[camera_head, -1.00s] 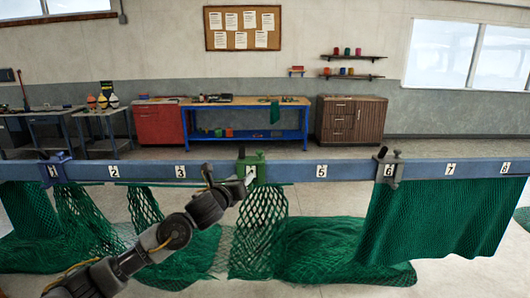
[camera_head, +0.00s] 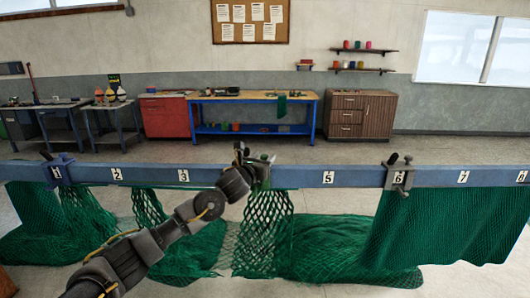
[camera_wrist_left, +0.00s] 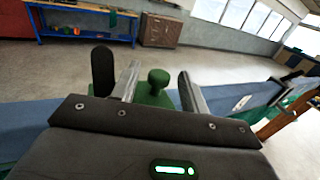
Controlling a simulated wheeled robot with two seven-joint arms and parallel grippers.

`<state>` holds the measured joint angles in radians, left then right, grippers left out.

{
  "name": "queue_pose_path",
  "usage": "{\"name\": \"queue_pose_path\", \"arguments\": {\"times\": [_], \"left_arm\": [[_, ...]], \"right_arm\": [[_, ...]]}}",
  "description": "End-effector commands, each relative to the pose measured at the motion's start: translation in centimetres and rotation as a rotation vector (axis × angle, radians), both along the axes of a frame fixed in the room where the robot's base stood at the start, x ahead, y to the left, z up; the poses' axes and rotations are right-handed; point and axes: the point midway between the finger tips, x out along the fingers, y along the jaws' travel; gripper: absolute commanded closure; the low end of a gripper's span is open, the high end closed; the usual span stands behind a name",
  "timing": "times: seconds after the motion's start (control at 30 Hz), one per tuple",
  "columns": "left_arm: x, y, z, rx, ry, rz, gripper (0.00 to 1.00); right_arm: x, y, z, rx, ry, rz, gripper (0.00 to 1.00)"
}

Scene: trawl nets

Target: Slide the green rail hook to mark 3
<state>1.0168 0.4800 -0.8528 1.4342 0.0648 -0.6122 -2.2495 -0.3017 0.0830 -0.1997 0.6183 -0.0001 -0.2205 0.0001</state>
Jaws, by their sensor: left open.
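The green rail hook (camera_head: 263,170) sits on the blue rail (camera_head: 290,177) between marks 3 and 5, with green net hanging below it. The mark 3 plate (camera_head: 183,177) is to its left on the rail. My left gripper (camera_head: 243,156) is at the hook and partly covers it and the rail there. In the left wrist view, the hook's round green knob (camera_wrist_left: 158,77) stands between the two spread fingers of my left gripper (camera_wrist_left: 160,90). Gaps show on both sides of the knob. My right gripper is not in view.
A blue hook (camera_head: 58,170) sits at mark 1 and a grey hook (camera_head: 399,176) at mark 6. No other hook shows on the rail between the blue and green hooks. Green netting (camera_head: 330,245) lies on the floor below. A workbench (camera_head: 255,97) stands farther back.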

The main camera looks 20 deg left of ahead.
Motion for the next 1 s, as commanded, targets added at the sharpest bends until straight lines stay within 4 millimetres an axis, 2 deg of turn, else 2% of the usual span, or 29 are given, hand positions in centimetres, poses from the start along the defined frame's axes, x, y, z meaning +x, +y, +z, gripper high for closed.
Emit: {"name": "queue_pose_path", "arguments": {"times": [0.1,0.2,0.57,0.9,1.0], "left_arm": [[1.2,-0.2,0.1,-0.001,0.001,0.001,0.55],[1.8,-0.2,0.1,0.0,0.0,0.001,0.55],[2.2,-0.3,0.0,0.0,0.0,0.001,0.55],[2.2,-0.2,-0.1,0.0,0.0,0.001,0.99],[2.2,-0.2,-0.1,0.0,0.0,0.001,1.0]], "right_arm": [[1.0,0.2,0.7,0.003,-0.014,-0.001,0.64],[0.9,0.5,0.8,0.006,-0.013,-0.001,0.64],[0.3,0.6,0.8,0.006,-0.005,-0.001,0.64],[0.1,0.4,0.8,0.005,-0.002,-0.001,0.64],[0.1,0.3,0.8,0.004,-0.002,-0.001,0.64]]}}
